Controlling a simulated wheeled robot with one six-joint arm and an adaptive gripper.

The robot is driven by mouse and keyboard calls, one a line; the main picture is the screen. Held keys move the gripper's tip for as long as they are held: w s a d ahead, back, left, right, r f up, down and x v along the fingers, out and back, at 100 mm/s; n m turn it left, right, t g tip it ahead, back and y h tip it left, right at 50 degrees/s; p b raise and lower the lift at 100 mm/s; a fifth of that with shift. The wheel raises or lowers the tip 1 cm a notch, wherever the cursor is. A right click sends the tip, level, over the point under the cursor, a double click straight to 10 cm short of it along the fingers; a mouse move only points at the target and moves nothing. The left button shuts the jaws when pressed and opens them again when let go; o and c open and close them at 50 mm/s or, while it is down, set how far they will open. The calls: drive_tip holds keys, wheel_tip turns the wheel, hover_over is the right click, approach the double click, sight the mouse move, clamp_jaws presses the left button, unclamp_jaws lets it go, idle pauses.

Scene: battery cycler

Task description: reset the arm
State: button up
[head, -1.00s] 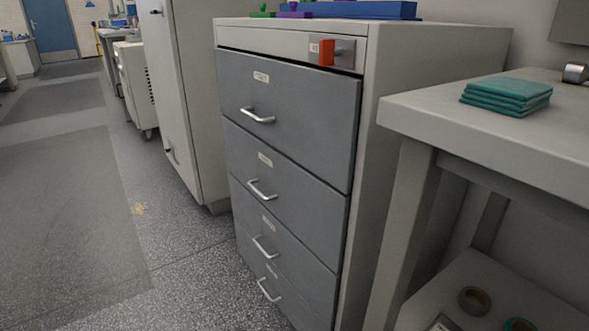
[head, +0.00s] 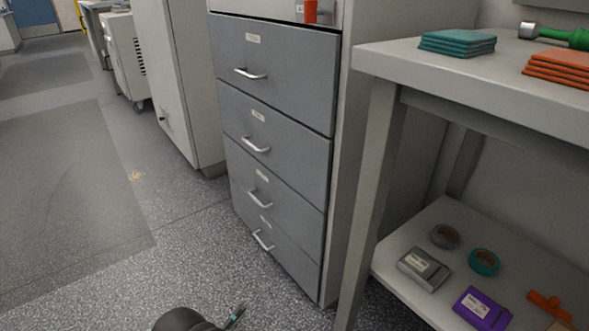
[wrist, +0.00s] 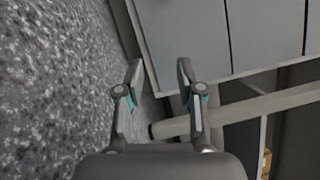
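My gripper (wrist: 158,75) shows in the wrist view with its two fingers apart and nothing between them. Beyond the fingers are the speckled floor, the grey drawer cabinet and a bench leg. In the head view only a dark rounded part of my arm (head: 180,320) with a small teal-marked piece shows at the bottom edge; the fingertips cannot be made out there.
A grey cabinet (head: 275,75) has several drawers, all looking shut. To its right stands a bench (head: 400,60) with teal cloths (head: 457,43) and orange cloths (head: 562,68). Its lower shelf (head: 430,215) holds tape rolls and small boxes. The floor at left (head: 70,200) is clear.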

drive_tip(key=s+d+f+m, duration=0.1)
drive_tip(key=d+m+g, duration=0.1)
drive_tip(key=d, duration=0.1)
drive_tip(key=s+d+f+m+g+h, duration=0.1)
drive_tip(key=shift+s+d+f+m, duration=0.2)
drive_tip(key=shift+s+f+m, duration=0.1)
drive_tip(key=shift+s+f, duration=0.05)
drive_tip(key=m+g, duration=0.1)
drive_tip(key=s+d+m, duration=0.1)
drive_tip(key=s+d+m+g, duration=0.1)
drive_tip(key=shift+d+r+g+h, duration=0.15)
drive_tip(key=shift+r+g+h, duration=0.15)
drive_tip(key=shift+h, duration=0.1)
drive_tip(key=s+d+r+n+g+y+p, duration=0.2)
drive_tip(key=d+r+n, duration=0.7)
drive_tip(key=r, duration=1.1)
drive_tip(key=s+d+r+n+g+y+p, duration=0.2)
drive_tip(key=s+d+r+n+y+p, duration=0.2)
drive_tip(key=r+n, duration=0.9)
drive_tip(key=s+d+r+n+g+y+p, duration=0.1)
drive_tip(key=s+d+r+n+y+p, duration=0.2)
drive_tip(key=r, duration=2.4)
drive_tip(key=s+d+n+y, duration=0.3)
drive_tip(key=s+d+n, duration=0.4)
drive_tip(key=d, duration=0.3)
drive_tip(key=shift+d+n+g+p, duration=0.35)
drive_tip(key=shift+n+g+p, duration=0.05)
drive_tip(key=shift+n, duration=0.4)
